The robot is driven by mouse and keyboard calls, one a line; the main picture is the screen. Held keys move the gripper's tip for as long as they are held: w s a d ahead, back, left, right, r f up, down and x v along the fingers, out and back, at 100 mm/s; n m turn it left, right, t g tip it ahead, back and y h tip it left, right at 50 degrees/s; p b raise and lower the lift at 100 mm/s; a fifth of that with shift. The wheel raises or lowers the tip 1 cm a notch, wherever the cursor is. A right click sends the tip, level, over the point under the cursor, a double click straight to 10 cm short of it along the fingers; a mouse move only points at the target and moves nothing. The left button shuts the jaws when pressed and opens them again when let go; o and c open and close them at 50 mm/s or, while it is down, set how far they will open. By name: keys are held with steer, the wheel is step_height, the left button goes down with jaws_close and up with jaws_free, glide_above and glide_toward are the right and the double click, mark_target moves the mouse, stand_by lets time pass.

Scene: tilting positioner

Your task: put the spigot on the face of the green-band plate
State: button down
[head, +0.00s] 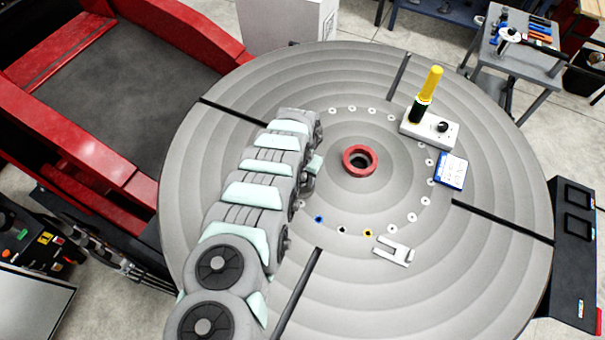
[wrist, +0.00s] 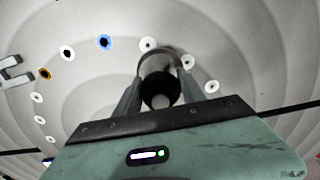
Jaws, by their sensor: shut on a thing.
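In the wrist view my gripper (wrist: 168,82) is shut on a grey, round, hollow-looking piece, which I take to be the spigot (wrist: 160,65). Its dark round end faces the camera, between the two fingers. It is over the grey turntable, and its height above the surface cannot be judged. In the head view my arm hides most of the gripper and the spigot. No plate with a clear green band can be made out in either view. Part of the table lies hidden under my arm.
The round turntable (head: 480,262) has a red ring (head: 348,168) at its centre and a circle of small holes, one blue-rimmed, one orange. A white block (head: 442,133) with a yellow-topped post, a blue-and-white box (head: 451,171) and a grey forked piece (head: 391,257) stand on it.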

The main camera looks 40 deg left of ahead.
steer(key=shift+w+a, duration=0.1)
steer(key=shift+f, duration=0.15)
steer(key=c, duration=0.7)
jaws_free()
step_height(320, 180, up, 12)
steer(key=shift+f+b, duration=0.25)
steer(key=shift+b, duration=0.75)
steer(key=shift+r, duration=0.35)
